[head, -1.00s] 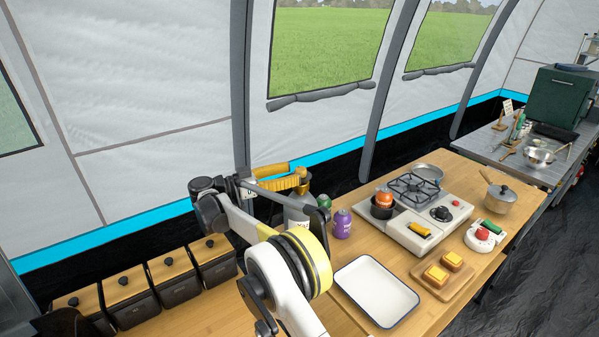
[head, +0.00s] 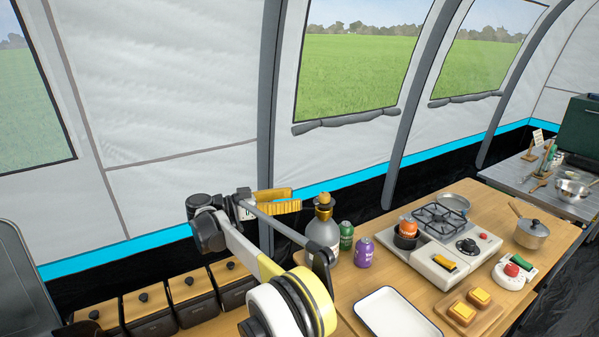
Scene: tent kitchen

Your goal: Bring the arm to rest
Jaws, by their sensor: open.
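My arm rises from the bottom centre of the head view, with a white and yellow joint low in the picture. My gripper (head: 294,200), with yellow fingers, points right in front of the tent wall. It is seen from the side and is open, with nothing visible between its fingers. In the picture it lies just left of the cork of a grey bottle (head: 323,232). A grey bar of my arm crosses below it toward the bottle. Part of the counter behind my arm is hidden.
The wooden counter (head: 368,285) carries a green can (head: 346,236), a purple can (head: 364,253), a white tray (head: 395,315), a stove (head: 440,238), a board with yellow-topped pieces (head: 470,313) and a pot (head: 531,233). Lidded black bins (head: 187,297) stand at lower left.

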